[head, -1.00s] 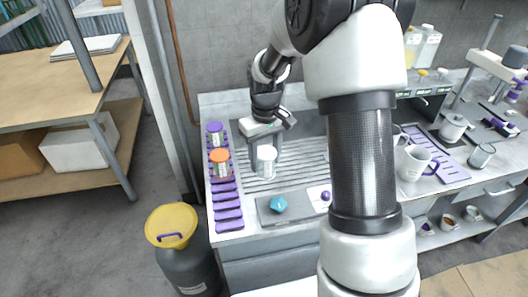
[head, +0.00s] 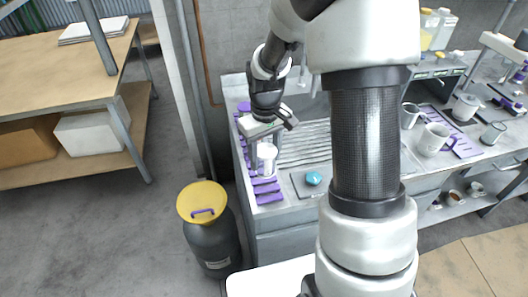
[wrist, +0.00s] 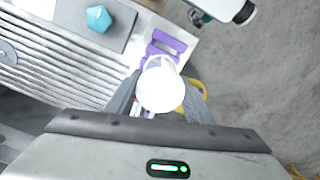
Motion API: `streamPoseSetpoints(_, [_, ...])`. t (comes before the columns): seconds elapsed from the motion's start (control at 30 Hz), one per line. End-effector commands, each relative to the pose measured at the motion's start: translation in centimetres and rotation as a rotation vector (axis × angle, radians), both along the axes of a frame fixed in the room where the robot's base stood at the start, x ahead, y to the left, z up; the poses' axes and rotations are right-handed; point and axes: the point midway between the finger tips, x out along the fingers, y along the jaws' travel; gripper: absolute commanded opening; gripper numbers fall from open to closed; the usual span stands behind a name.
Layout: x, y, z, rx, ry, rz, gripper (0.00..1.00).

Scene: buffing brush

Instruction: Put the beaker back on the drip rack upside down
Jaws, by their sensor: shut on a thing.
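My gripper (head: 266,152) is shut on a white, round vessel, which I take to be the beaker (head: 267,166). It is held above the left end of the counter. In the wrist view the beaker (wrist: 161,90) shows as a pale disc between the two fingers; I cannot tell whether its base or mouth faces the camera. Purple slotted bars (head: 268,189) line the counter's left edge, and also show beyond the beaker in the wrist view (wrist: 168,41). A grey ribbed draining surface (head: 305,143) lies to their right. I cannot tell which is the drip rack.
A turquoise knob-like piece (head: 313,178) sits on a grey plate right of the bars. A dark bin with a yellow lid (head: 203,201) stands on the floor to the left. A white jug (head: 433,139) and a glass (head: 493,133) stand far right. My arm hides the counter's middle.

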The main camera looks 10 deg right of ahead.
Motion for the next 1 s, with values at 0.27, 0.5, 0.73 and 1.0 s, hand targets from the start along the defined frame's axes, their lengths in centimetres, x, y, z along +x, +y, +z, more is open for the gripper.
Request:
streamPoseSetpoints(0.27, [0.0,0.0,-1.4,0.000,0.000,0.000,0.20])
streamPoseSetpoints(0.5, [-0.1,0.0,-3.9,0.000,0.001,0.000,0.20])
streamPoseSetpoints(0.73, [0.0,0.0,-5.8,0.000,0.000,0.000,0.20])
streamPoseSetpoints(1.0, [0.0,0.0,-6.0,0.000,0.000,0.000,0.20])
